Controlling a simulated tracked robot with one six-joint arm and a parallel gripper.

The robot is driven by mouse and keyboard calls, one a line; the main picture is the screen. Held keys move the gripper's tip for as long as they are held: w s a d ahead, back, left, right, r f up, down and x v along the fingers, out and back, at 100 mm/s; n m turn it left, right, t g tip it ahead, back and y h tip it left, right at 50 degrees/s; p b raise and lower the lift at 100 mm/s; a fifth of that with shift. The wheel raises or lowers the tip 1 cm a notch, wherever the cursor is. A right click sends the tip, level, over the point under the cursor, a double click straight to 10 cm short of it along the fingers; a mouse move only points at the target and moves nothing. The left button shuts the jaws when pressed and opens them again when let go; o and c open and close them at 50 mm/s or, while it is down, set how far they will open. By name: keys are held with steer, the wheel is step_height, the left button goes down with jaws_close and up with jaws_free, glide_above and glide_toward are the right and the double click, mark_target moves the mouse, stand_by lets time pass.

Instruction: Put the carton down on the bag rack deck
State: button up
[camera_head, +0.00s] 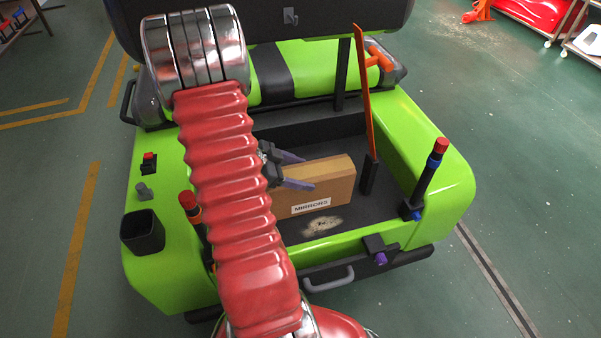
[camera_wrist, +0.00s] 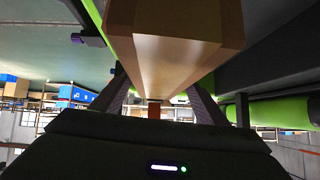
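The carton (camera_head: 325,187) is a brown box with a white label reading MIRRORS. In the head view it is upright and slightly tilted over the dark bag rack deck (camera_head: 372,208) at the back of the green cart. My gripper (camera_head: 305,173) reaches it from the left, with one purple finger on the near side and one on the far side, close to its top edge. The wrist view shows the carton (camera_wrist: 180,50) between the two fingers (camera_wrist: 158,92), which look shut on it. I cannot tell whether its underside touches the deck.
An orange upright strip (camera_head: 363,95) stands just behind and right of the carton. A red-topped post (camera_head: 428,180) stands at the deck's right and another (camera_head: 190,205) at the left. A dark cup (camera_head: 142,232) sits on the left fender. A pale patch (camera_head: 322,226) marks the deck in front.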

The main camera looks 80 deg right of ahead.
steer(key=o, duration=0.4)
steer(key=shift+o, duration=0.2)
steer(key=shift+r, duration=0.1)
steer(key=shift+r, duration=0.55)
steer(key=v, duration=1.2)
steer(key=shift+a, duration=0.1)
steer(key=shift+f, duration=0.1)
